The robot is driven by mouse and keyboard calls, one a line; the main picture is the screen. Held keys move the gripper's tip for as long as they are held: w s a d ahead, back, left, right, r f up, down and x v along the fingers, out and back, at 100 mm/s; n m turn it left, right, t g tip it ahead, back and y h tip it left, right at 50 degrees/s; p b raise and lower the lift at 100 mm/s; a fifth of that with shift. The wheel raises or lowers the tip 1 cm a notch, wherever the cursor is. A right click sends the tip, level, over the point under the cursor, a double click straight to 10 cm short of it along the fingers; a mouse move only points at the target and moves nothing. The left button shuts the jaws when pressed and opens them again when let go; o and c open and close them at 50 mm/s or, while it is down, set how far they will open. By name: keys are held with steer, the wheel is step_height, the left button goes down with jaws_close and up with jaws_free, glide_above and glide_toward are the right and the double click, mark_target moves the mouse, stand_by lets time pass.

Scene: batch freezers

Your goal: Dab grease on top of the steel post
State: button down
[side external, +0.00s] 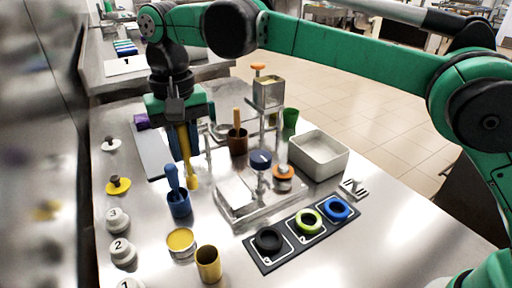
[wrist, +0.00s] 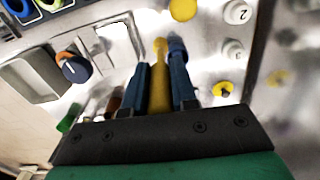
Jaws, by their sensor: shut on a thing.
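My gripper (side external: 187,152) is shut on a yellow dabber (side external: 192,178), held roughly upright above the table, tip down. In the wrist view the dabber (wrist: 159,85) sits between the two blue fingers (wrist: 160,78). A round tin of yellow grease (side external: 181,241) stands nearer the front; its yellow top also shows in the wrist view (wrist: 183,9). A clear-based fixture (side external: 240,208) with upright metal rods stands right of the gripper. I cannot tell which upright is the steel post. Whether grease is on the dabber's tip is too small to tell.
A blue cup (side external: 179,207) with a blue-handled tool stands close by the dabber. An empty yellow cup (side external: 208,264) is in front. A brown cup (side external: 237,143) is behind. Right are a dark mat (side external: 262,262) with rings and a white bin (side external: 318,155). Numbered knobs line the left.

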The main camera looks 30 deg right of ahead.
steer(key=d+r+m, duration=0.1)
steer(key=d+r, duration=0.4)
steer(key=d, duration=0.7)
steer(key=d+r+m, duration=0.2)
steer(key=d+r, duration=0.3)
steer(key=d, duration=0.6)
step_height(320, 180, down, 14)
steer(key=w+a, duration=0.1)
steer(key=a, duration=0.1)
steer(key=shift+w+a, duration=0.15)
steer(key=shift+a, duration=0.2)
steer(key=shift+f, duration=0.6)
steer(key=shift+r, duration=0.1)
step_height(320, 180, up, 7)
stand_by(0.9)
stand_by(0.4)
